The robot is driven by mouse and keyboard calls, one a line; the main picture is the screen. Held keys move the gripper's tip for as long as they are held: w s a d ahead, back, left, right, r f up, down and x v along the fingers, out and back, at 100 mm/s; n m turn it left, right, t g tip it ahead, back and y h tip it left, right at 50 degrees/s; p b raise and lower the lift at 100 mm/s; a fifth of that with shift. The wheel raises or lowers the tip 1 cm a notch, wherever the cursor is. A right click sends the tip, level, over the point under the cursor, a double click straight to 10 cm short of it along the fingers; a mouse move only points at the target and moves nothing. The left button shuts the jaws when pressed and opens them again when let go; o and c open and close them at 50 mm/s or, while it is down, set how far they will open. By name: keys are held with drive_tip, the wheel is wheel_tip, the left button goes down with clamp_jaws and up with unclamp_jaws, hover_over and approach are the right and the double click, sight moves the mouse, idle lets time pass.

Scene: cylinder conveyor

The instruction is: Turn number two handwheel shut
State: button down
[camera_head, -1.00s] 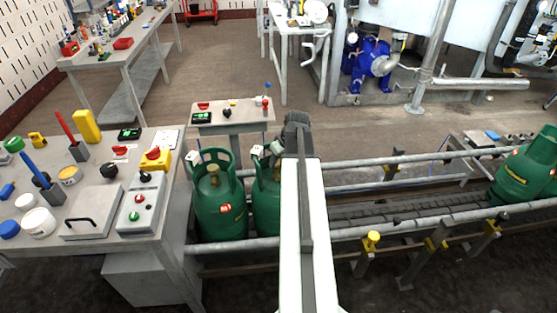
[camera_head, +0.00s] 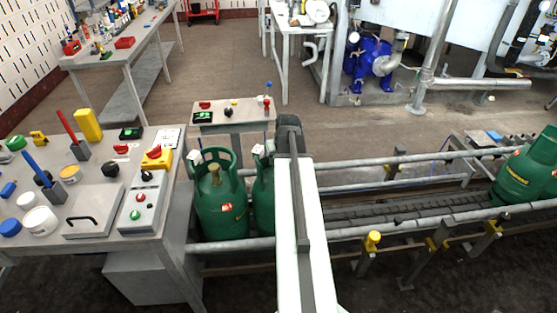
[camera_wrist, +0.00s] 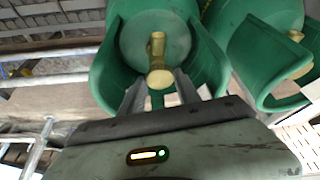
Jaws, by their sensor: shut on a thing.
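In the wrist view a brass valve (camera_wrist: 157,45) stands inside the green collar of a gas cylinder (camera_wrist: 103,75). Its rounded brass handwheel (camera_wrist: 160,79) faces me. My gripper (camera_wrist: 158,88) has one finger on each side of this handwheel and is shut on it. No number is readable on the valve. In the head view one green cylinder (camera_head: 220,208) stands upright at the left end of the conveyor, with its brass valve (camera_head: 214,173) showing. A second green cylinder (camera_head: 263,205) stands beside it, partly hidden by my arm. My arm also hides the gripper there.
Metal rails (camera_head: 410,227) run along the conveyor (camera_head: 400,210). A grey bench (camera_head: 100,252) with a switch box (camera_head: 142,205) stands at the left. In the wrist view another collared cylinder (camera_wrist: 250,70) is close on the right.

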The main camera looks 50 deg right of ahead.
drive_tip(key=c, duration=0.9)
unclamp_jaws()
drive_tip(key=p+v, duration=0.7)
drive_tip(key=shift+s+a+r, duration=0.15)
drive_tip(key=shift+r, duration=0.2)
